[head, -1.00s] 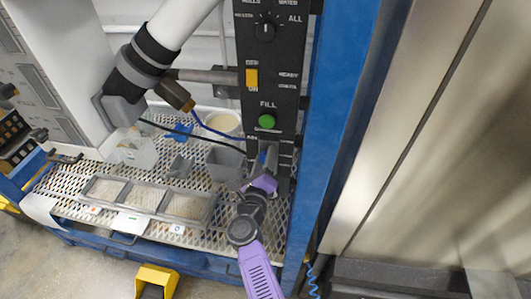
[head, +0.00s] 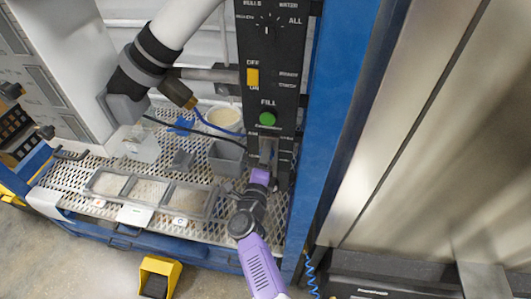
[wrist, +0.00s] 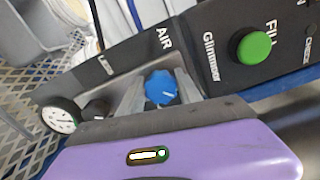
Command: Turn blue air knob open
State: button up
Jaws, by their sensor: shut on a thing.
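The blue air knob (wrist: 160,87) shows in the wrist view on the black panel (wrist: 215,50), beside the label AIR. A small white mark shows on its face. My gripper (wrist: 158,92) is shut on the knob, with one grey finger on each side of it. In the head view my gripper (head: 268,152) is at the lower part of the black panel, below the green FILL button (head: 267,119). The knob is hidden there by my fingers and purple hand.
A round white gauge (wrist: 61,115) sits close to my fingers. A yellow switch (head: 252,77) and a selector dial (head: 268,29) are higher on the panel. A blue post (head: 345,110) stands close on the right. A compartment tray (head: 150,208) and grey bin (head: 227,156) are to the left.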

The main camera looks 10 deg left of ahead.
jog(key=shift+f, duration=0.1)
jog(key=o, duration=1.4)
jog(key=shift+c, duration=0.2)
jog(key=shift+s, duration=0.1)
jog(key=s+p, duration=0.2)
jog(key=s, duration=0.5)
jog(key=shift+s+a, duration=0.15)
jog(key=shift+s, duration=0.2)
